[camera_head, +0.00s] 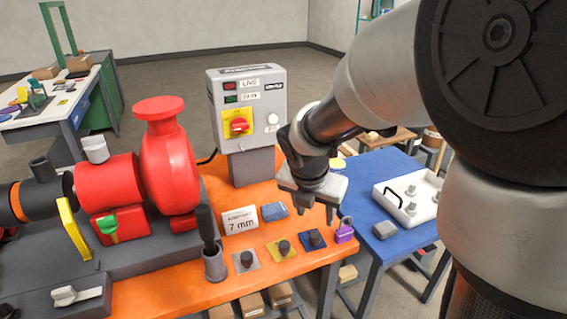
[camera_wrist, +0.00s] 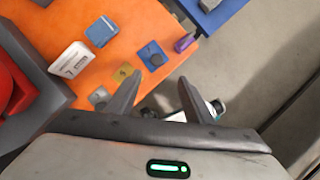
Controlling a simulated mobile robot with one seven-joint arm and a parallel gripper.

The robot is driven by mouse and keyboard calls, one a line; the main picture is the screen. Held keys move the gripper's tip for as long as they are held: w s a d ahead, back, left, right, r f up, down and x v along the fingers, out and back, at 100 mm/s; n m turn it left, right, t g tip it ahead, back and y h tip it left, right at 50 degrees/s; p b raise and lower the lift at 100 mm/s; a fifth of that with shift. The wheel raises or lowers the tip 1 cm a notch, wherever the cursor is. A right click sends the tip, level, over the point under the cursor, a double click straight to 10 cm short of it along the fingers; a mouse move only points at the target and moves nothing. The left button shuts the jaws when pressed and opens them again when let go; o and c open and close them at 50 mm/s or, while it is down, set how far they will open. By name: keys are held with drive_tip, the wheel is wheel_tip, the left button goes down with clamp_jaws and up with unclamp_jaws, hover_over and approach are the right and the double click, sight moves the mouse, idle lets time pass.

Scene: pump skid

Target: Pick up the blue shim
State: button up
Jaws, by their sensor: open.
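The blue shim (camera_head: 318,240) is a small flat blue plate with a dark round knob on it. It lies on the orange bench top near the front right corner. In the wrist view the blue shim (camera_wrist: 144,53) is beyond the fingertips, slightly left of the gap. My gripper (camera_head: 317,210) is open and empty, and in the head view it appears above the blue shim, apart from it. In the wrist view both fingers of my gripper (camera_wrist: 160,80) are spread, with orange bench and floor between them.
A yellow shim (camera_head: 273,250) and a grey shim (camera_head: 241,268) lie left of the blue one. A "7 mm" sign (camera_head: 240,220), a blue block (camera_head: 274,211), a dark-handled cup (camera_head: 215,267) and a purple padlock (camera_head: 344,235) are near. A red pump (camera_head: 168,165) stands left.

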drive_tip(key=b, duration=0.2)
hover_over(315, 235)
drive_tip(key=s, duration=0.3)
wheel_tip(315, 235, down, 8)
drive_tip(key=w+f, duration=0.1)
drive_tip(key=f+b, duration=0.1)
drive_tip(key=f, duration=0.1)
drive_tip(key=w+f, duration=0.1)
drive_tip(key=shift+w+f, duration=0.3)
clamp_jaws()
